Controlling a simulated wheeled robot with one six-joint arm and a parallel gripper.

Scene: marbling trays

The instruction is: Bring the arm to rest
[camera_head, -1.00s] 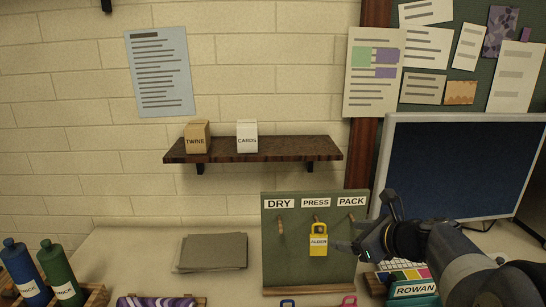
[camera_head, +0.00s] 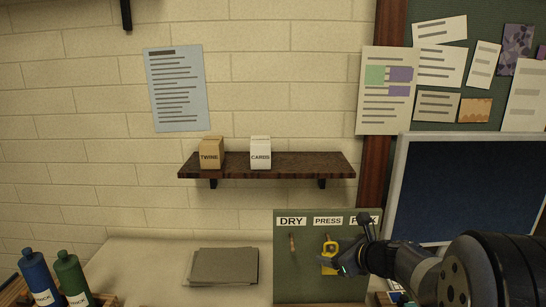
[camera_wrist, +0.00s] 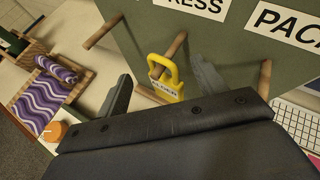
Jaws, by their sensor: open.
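My gripper (camera_head: 345,255) is open in front of the green peg board (camera_head: 300,270). In the head view it partly covers a yellow tag (camera_head: 329,249). In the wrist view the tag (camera_wrist: 166,77), marked ALDER, hangs on a wooden peg under the PRESS label. It shows between the two open fingers of my gripper (camera_wrist: 165,90), with clear room on both sides. Whether the fingers touch it is not seen, but nothing is gripped. The DRY peg (camera_head: 292,242) is bare. The PACK label is partly hidden by my arm.
A wall shelf (camera_head: 270,172) above the board holds a TWINE box (camera_head: 211,152) and a CARDS box (camera_head: 260,152). Grey sheets (camera_head: 224,266) lie left of the board. A monitor (camera_head: 450,190) stands to the right. Blue and green bottles stand at the lower left.

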